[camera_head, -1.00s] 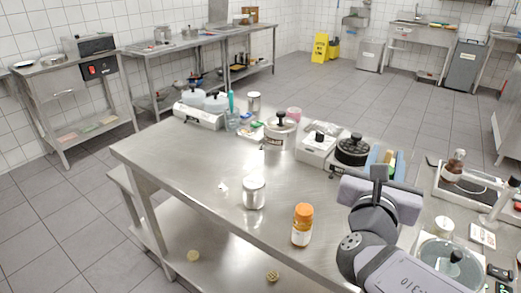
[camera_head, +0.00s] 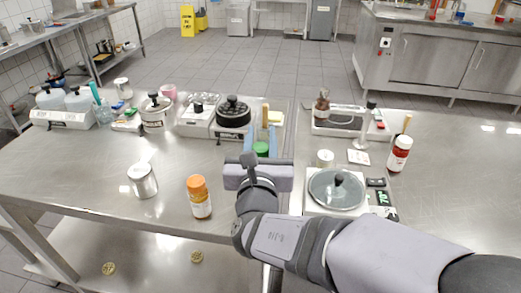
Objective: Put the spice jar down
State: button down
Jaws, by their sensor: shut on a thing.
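My gripper (camera_head: 262,146) is over the worktop, its blue fingers pointing away from the camera. It is shut on a jar with a green lid (camera_head: 261,148), taken to be the spice jar. Only the lid shows clearly; my wrist hides the jar's body, so I cannot tell whether its base touches the steel worktop (camera_head: 95,175).
An orange-lidded jar (camera_head: 199,198) and a metal canister (camera_head: 142,180) stand left of my gripper. A black-topped device (camera_head: 233,112) stands behind it. A scale with a glass-lidded pan (camera_head: 337,189) is to the right, with a red-labelled bottle (camera_head: 399,154) beyond. Bare worktop lies front left.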

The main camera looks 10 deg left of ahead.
jog(key=shift+f, duration=1.8)
jog(key=shift+f+b, duration=0.2)
jog(key=shift+b, duration=0.3)
jog(key=c, duration=1.4)
grip_release()
jog(key=shift+o, duration=0.2)
jog(key=shift+s+r+p, duration=0.1)
jog(key=shift+r+p, duration=0.15)
jog(key=shift+p, duration=0.1)
jog(key=s, duration=0.3)
jog(key=s+b, duration=0.1)
jog(key=s, duration=0.2)
jog(key=s+d+b, duration=0.1)
jog(key=s, duration=0.2)
jog(key=shift+s+f, duration=0.25)
jog(key=shift+s, duration=0.05)
jog(key=shift+s+d+r+b, duration=0.15)
jog(key=shift+s+r+b, duration=0.05)
jog(key=shift+s+b, duration=1)
jog(key=shift+w, duration=0.1)
